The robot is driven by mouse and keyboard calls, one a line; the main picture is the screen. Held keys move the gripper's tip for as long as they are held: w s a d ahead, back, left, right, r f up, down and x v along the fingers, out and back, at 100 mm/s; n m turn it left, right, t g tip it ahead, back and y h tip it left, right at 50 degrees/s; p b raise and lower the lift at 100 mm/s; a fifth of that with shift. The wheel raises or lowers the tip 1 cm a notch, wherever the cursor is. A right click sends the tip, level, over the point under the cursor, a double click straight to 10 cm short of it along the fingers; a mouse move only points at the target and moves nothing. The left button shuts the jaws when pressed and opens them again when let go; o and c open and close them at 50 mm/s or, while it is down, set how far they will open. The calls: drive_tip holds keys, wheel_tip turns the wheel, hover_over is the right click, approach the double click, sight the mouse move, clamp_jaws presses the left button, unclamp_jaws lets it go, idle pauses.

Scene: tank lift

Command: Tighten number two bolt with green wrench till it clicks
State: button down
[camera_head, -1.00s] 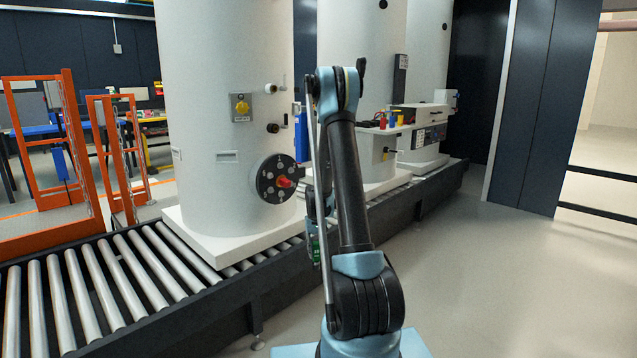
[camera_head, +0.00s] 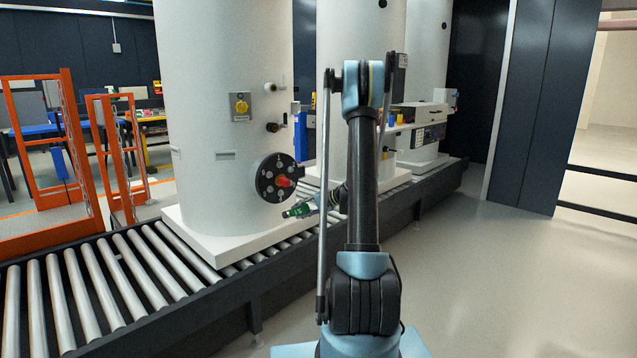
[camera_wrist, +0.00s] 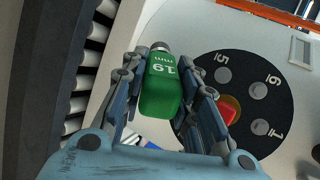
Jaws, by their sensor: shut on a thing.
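My gripper (camera_wrist: 166,84) is shut on the green wrench (camera_wrist: 160,95), which is marked "19 mm" and has a metal socket end. In the head view, the green wrench (camera_head: 297,210) is below and right of the round dark bolt plate (camera_head: 263,184) on the white tank, apart from it. In the wrist view, the bolt plate (camera_wrist: 243,78) shows several grey bolts, with the numbers 5, 6 and 1 readable, around a red centre piece (camera_wrist: 229,108). My gripper's fingers cover part of the plate. I cannot make out the number two bolt.
The white tank (camera_head: 225,100) stands on a roller conveyor (camera_head: 110,280), with a valve and a yellow switch on its side. More tanks stand behind along the line. Orange gates (camera_head: 40,150) are at left. The floor (camera_head: 500,270) at right is clear.

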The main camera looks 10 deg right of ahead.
drive_tip(key=w+d+r+m+t, duration=0.2)
drive_tip(key=d+r+m+t, duration=0.2)
drive_tip(key=d+r+t, duration=0.3)
wheel_tip(320, 180, up, 5)
drive_tip(key=shift+w+d+r+t, duration=0.2)
drive_tip(key=shift+w+d+t, duration=0.15)
drive_tip(key=shift+d+t, duration=0.1)
drive_tip(key=shift+x, duration=2.85)
drive_tip(key=shift+a, duration=0.1)
